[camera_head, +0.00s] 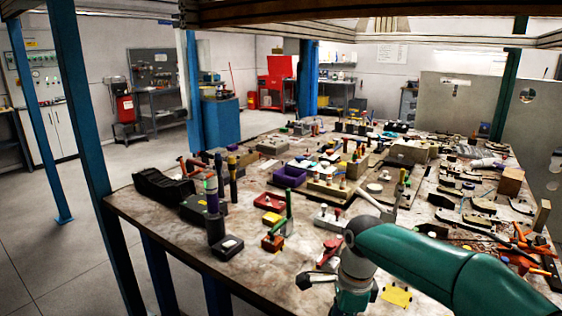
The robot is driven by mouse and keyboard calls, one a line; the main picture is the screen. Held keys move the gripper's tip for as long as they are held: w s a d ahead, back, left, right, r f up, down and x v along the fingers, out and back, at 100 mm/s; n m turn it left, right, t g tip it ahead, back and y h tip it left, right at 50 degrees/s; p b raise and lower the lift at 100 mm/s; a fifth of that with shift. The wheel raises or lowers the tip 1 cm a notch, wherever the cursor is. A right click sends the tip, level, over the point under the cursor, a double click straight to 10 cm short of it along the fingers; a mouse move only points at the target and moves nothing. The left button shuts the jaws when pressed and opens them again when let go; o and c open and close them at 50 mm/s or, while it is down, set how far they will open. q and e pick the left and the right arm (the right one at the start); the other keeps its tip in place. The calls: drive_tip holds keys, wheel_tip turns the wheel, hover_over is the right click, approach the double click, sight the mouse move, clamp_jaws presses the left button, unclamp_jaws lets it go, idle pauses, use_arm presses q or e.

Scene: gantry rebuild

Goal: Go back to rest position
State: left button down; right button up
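My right arm (430,262), green with a grey joint, comes in from the lower right over the near part of the table. From that joint it bends down and leaves the picture at the bottom edge. My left arm and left gripper do not show. The worktable (140,210) stands in front of me, covered with many tools and parts.
On the table stand a red tray (263,202), a purple bin (289,177) and a black holder (163,187). Orange-handled tools (525,245) lie at the right. A blue post (80,110) rises at the left. The floor (40,255) there is clear.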

drive_tip(key=s+a+f+n+y, duration=0.1)
drive_tip(key=s+f+n, duration=0.3)
drive_tip(key=f, duration=0.7)
drive_tip(key=s+f+n+y, duration=0.1)
drive_tip(key=s+f+n, duration=0.3)
drive_tip(key=f, duration=0.8)
drive_tip(key=s+d+f+n+y, duration=0.1)
drive_tip(key=s+f+n, duration=0.7)
drive_tip(key=s, duration=0.6)
drive_tip(key=shift+f+t+p, duration=0.3)
drive_tip(key=shift+f+p, duration=0.05)
drive_tip(key=shift+f, duration=0.05)
drive_tip(key=shift+c, duration=0.2)
drive_tip(key=c, duration=0.3)
drive_tip(key=shift+d, duration=0.1)
